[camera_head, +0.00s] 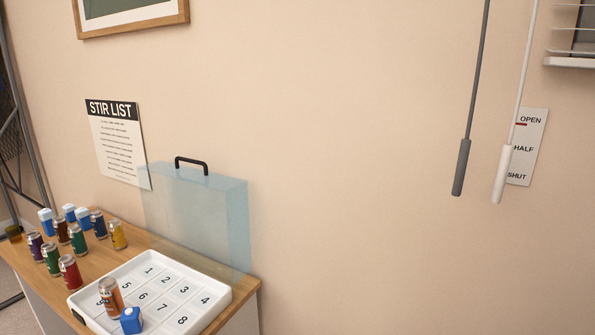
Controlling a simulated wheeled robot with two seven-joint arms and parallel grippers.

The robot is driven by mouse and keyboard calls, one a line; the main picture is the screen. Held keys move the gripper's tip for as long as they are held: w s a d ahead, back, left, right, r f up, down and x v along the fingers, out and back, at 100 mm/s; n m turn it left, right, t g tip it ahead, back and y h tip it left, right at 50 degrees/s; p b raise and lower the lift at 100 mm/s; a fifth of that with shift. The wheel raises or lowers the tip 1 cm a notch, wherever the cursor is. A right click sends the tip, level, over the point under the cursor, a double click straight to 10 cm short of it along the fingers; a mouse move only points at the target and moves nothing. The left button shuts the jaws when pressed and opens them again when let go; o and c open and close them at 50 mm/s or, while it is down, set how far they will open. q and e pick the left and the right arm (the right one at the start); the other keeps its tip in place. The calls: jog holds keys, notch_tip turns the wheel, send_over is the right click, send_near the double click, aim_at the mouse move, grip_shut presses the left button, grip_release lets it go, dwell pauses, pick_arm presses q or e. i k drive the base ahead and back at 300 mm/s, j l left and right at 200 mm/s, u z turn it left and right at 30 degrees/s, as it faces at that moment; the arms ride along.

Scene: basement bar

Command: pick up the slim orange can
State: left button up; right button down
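An orange can (110,298) with a silvery top stands upright on the white numbered tray (217,299), at the tray's left side, in the camera_head view. It hides part of the numbered squares behind it. A small blue cube-like object (131,320) sits just right of its base. A yellow-orange can (118,234) stands at the right end of the group of cans behind. Neither of my grippers is in view.
Several cans, among them a red can (70,271) and a green can (52,260), crowd the wooden counter's (140,237) left part. Blue-and-white blocks (46,221) stand among them. A transparent blue box (195,215) with a black handle stands behind the tray. Two rods (462,165) (502,172) hang at right.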

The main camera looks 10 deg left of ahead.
aim_at(109, 290)
jog(key=u, duration=1.35)
